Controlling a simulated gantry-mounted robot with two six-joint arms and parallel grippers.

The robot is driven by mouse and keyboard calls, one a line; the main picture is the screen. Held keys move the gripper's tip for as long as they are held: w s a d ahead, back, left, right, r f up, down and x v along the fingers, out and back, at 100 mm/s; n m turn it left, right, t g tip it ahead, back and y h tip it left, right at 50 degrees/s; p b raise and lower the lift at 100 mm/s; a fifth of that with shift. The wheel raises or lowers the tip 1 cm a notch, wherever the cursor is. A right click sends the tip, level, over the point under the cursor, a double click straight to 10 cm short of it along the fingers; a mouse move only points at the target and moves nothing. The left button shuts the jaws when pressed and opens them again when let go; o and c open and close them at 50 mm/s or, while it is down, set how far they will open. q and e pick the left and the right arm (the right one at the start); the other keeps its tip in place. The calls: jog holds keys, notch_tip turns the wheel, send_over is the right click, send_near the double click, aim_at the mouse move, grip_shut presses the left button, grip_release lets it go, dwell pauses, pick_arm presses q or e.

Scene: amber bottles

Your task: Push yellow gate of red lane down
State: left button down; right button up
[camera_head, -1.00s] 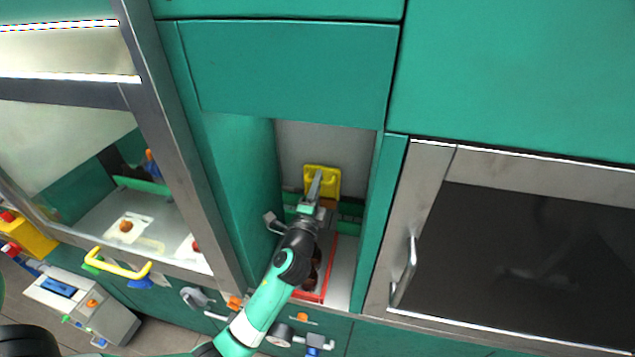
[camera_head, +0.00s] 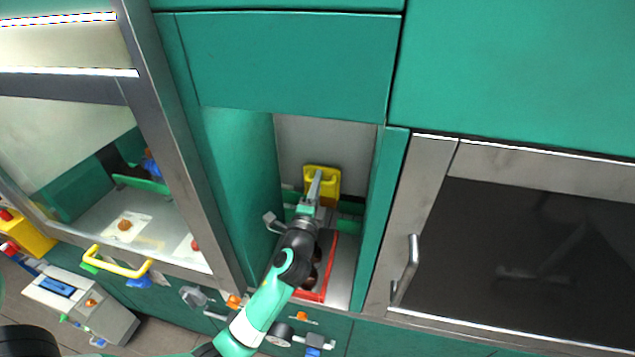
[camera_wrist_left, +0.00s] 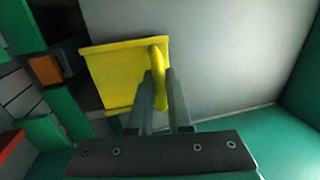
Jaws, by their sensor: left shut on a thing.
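The yellow gate (camera_head: 332,176) stands at the back of the recess in the green cabinet, at the far end of the red lane (camera_head: 333,265). In the left wrist view the gate is a yellow plate (camera_wrist_left: 110,75) with a raised yellow handle (camera_wrist_left: 159,75). My left gripper (camera_head: 317,184) reaches into the recess from the front, over the lane. In the left wrist view its two fingers (camera_wrist_left: 160,95) are shut on the handle. Dark bottles (camera_head: 312,278) stand in the red lane, partly hidden by my left arm. My right gripper is out of view.
Green walls close in the recess on both sides. A glass-fronted cabinet with a yellow handle (camera_head: 117,263) is at the left. A dark-fronted unit with a metal handle (camera_head: 406,270) is at the right. An orange block (camera_wrist_left: 45,69) sits beside the gate in the wrist view.

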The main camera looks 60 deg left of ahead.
aim_at(321, 193)
pick_arm(q)
notch_tip(321, 193, down, 8)
jog(key=b, duration=0.6)
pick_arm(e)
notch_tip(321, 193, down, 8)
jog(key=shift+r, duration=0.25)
pick_arm(q)
jog(key=c, duration=1.1)
grip_release()
jog(key=shift+r, duration=0.2)
jog(key=s+d+r+p, duration=0.2)
jog(key=s+d+r, duration=0.1)
jog(key=r, duration=0.1)
jog(key=s+d+r+p, duration=0.2)
jog(key=s+d+r, duration=0.1)
jog(key=d+r, duration=0.1)
jog(key=s+d+r+p, duration=0.2)
jog(key=s+d+r, duration=0.1)
jog(key=r, duration=0.1)
jog(key=shift+s+d+r, duration=0.1)
jog(key=shift+d+r, duration=0.2)
jog(key=shift+d, duration=0.05)
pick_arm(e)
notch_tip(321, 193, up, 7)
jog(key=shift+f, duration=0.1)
